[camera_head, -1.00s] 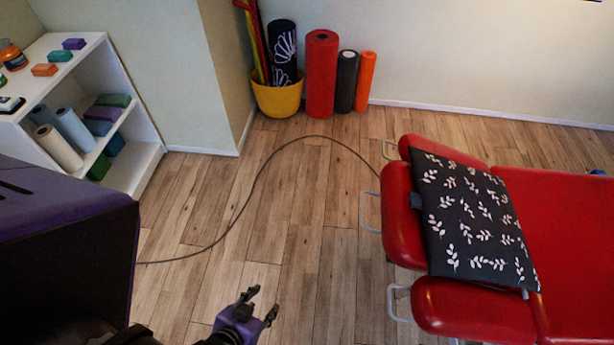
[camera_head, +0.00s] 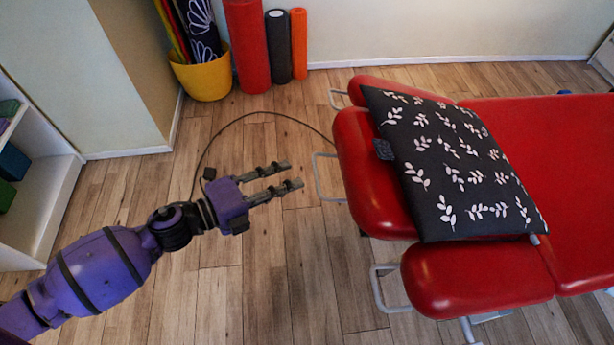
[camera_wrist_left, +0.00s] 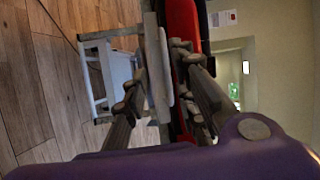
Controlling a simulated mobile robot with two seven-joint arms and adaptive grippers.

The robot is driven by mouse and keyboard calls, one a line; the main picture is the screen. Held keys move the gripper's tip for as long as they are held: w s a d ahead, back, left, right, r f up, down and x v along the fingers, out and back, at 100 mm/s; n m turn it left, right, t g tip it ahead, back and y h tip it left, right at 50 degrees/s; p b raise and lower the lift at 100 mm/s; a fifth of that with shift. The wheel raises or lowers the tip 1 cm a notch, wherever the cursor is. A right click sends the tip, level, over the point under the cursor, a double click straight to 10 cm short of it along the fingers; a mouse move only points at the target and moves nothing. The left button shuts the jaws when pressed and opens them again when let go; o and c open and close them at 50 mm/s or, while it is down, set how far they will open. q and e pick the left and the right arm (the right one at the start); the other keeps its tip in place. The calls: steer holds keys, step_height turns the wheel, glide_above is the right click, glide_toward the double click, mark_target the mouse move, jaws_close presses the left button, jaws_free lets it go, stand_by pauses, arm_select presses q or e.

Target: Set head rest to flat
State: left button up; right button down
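The red padded head rest (camera_head: 372,175) is at the left end of the treatment table (camera_head: 545,130), between two side pads. A grey wire handle (camera_head: 318,178) sticks out from its left edge. I cannot tell its exact tilt from above. A black pillow with white leaves (camera_head: 450,165) lies over part of it and the table. My left gripper (camera_head: 293,175) is open and empty, just left of the handle, fingers pointing at it. In the left wrist view a pale bar (camera_wrist_left: 157,70) shows between the open fingers (camera_wrist_left: 165,95), with red padding behind. My right gripper is out of view.
The front side pad (camera_head: 475,275) has its own grey handle (camera_head: 385,288). A yellow bucket (camera_head: 203,78) and upright rollers (camera_head: 247,45) stand by the wall. A white shelf (camera_head: 45,200) is at left. A cable (camera_head: 240,118) curves over open floor.

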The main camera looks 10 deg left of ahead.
mark_target(316, 172)
arm_select(q)
steer(key=shift+m+h, duration=0.3)
steer(key=shift+m, duration=0.2)
steer(key=x, duration=0.5)
steer(key=s+x, duration=0.1)
steer(key=x, duration=0.2)
steer(key=shift+d+r, duration=0.2)
steer(key=shift+d, duration=0.15)
steer(key=shift+c, duration=0.3)
